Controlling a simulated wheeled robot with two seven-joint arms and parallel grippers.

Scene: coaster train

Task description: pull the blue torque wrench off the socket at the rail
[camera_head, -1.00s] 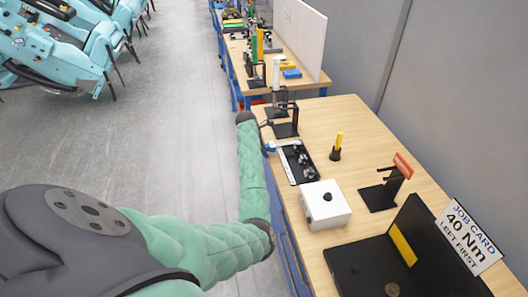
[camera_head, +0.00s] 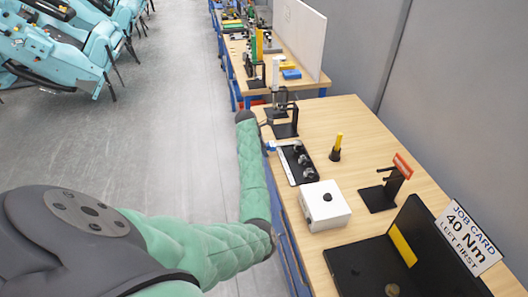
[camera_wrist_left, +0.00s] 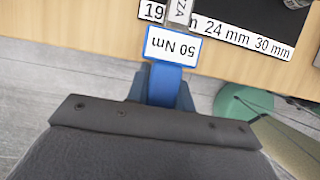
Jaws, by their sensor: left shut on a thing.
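The blue torque wrench (camera_wrist_left: 165,82) carries a "50 Nm" label in the left wrist view. My left gripper (camera_wrist_left: 163,95) is shut on its blue handle. Its grey shaft (camera_wrist_left: 180,10) runs out of the top of that view, across the black rail (camera_wrist_left: 250,22) by the 19 mm mark. The wrench's far end is cut off there, so I cannot tell whether it is on a socket. In the head view the wrench (camera_head: 284,146) is a small pale bar at the rail (camera_head: 290,172)'s far end. Several sockets (camera_head: 303,160) stand on the rail. My right gripper is out of view.
A white box with a black knob (camera_head: 325,206) stands in front of the rail. A yellow-handled tool (camera_head: 337,146) stands to its right, and black stands (camera_head: 285,128) behind it. An open black case (camera_head: 352,255) lies near.

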